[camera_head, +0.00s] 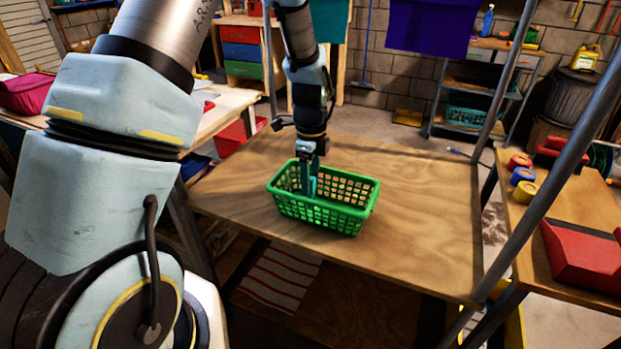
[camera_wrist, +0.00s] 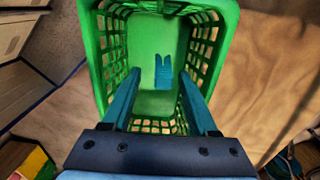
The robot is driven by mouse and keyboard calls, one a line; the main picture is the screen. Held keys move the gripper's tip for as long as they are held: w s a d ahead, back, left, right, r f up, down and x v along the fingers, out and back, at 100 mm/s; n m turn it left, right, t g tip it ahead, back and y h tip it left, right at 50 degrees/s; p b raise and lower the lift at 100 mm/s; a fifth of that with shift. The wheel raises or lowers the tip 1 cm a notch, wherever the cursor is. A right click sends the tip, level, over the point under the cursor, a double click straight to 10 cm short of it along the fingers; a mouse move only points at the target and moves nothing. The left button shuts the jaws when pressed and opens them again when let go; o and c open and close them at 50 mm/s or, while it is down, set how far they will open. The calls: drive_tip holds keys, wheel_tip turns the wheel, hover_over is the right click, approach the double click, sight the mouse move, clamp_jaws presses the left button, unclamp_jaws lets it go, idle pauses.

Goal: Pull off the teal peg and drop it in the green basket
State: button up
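The green basket (camera_head: 345,213) stands on the wooden table, and its rim and lattice walls also show in the wrist view (camera_wrist: 110,50). My gripper (camera_head: 309,188) points down with its fingers inside the basket, toward its left end in the head view. In the wrist view the two fingers of my gripper (camera_wrist: 158,76) are wide apart with nothing gripped between them. The teal peg (camera_wrist: 163,73) lies on the basket floor beyond the fingertips, apart from both. In the head view I cannot tell the peg from the fingers.
The wooden table (camera_head: 425,205) is clear around the basket. A purple cloth (camera_head: 430,25) and a teal cloth (camera_head: 330,18) hang behind it. A slanted grey pole (camera_head: 545,185) crosses the right side. A side bench holds tape rolls (camera_head: 523,176) and a red box (camera_head: 583,255).

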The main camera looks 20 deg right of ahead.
wheel_tip(320, 180, up, 11)
drive_tip(key=b, duration=0.2)
drive_tip(key=s+a+n+t, duration=0.1)
drive_tip(key=s+a+n, duration=0.2)
drive_tip(key=a+n, duration=0.9)
drive_tip(key=s+a+n, duration=0.4)
drive_tip(key=a+n, duration=0.9)
drive_tip(key=a, duration=0.3)
drive_tip(key=shift+n+t, duration=0.3)
drive_tip(key=shift+t, duration=0.1)
